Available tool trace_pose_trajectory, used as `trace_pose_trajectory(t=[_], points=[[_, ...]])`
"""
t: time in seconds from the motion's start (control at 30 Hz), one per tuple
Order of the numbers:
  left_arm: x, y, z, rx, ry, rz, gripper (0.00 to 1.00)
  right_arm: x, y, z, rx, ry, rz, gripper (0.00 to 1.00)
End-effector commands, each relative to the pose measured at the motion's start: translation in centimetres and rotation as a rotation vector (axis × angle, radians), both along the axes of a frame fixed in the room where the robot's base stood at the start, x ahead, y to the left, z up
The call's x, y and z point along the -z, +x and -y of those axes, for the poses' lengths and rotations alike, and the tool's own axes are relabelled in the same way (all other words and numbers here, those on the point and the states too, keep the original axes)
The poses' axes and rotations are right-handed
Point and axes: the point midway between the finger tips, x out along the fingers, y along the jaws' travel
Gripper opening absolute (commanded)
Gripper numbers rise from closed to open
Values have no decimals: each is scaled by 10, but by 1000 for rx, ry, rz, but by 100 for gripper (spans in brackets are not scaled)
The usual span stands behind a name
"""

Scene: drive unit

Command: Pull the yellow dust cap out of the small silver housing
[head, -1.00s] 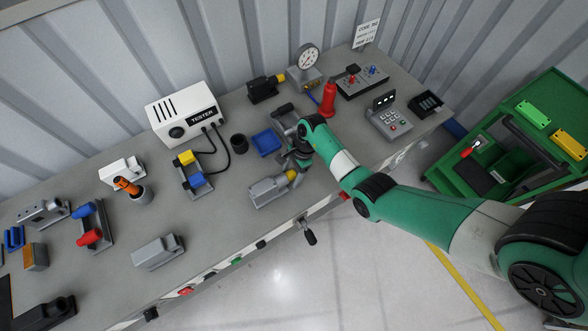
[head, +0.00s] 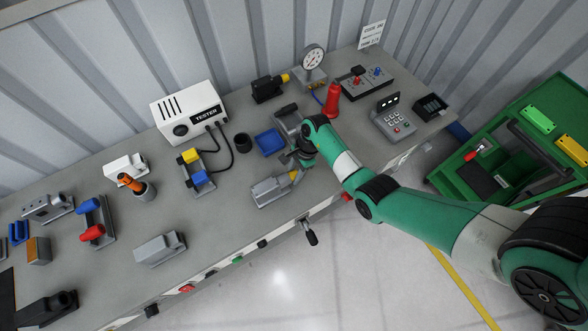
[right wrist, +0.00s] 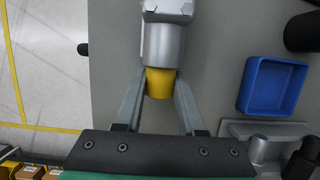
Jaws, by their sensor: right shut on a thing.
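The small silver housing (head: 268,192) lies on the workbench near its front edge. In the right wrist view the housing (right wrist: 163,40) is at the top middle. The yellow dust cap (right wrist: 160,84) sits at its near end, with no gap visible between them. My right gripper (right wrist: 160,88) has one finger on each side of the cap and is shut on it. In the head view the gripper (head: 297,173) covers part of the cap. How deep the cap sits inside the housing is hidden. My left gripper is not in view.
A blue tray (head: 269,142) and a dark cup (head: 243,142) stand behind the housing. A grey fixture (head: 287,120) is close behind my right gripper. A black unit with a yellow end (head: 268,88) and a red bottle (head: 331,100) are farther back.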

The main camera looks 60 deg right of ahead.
Motion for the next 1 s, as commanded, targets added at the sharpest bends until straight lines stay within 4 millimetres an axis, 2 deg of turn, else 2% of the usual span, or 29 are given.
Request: trace_pose_trajectory(t=[0.47, 1.0], points=[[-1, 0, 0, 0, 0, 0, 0, 0, -1, 2, 1, 0, 0, 0], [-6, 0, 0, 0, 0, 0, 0, 0, -13, 24, 1, 0, 1, 0]])
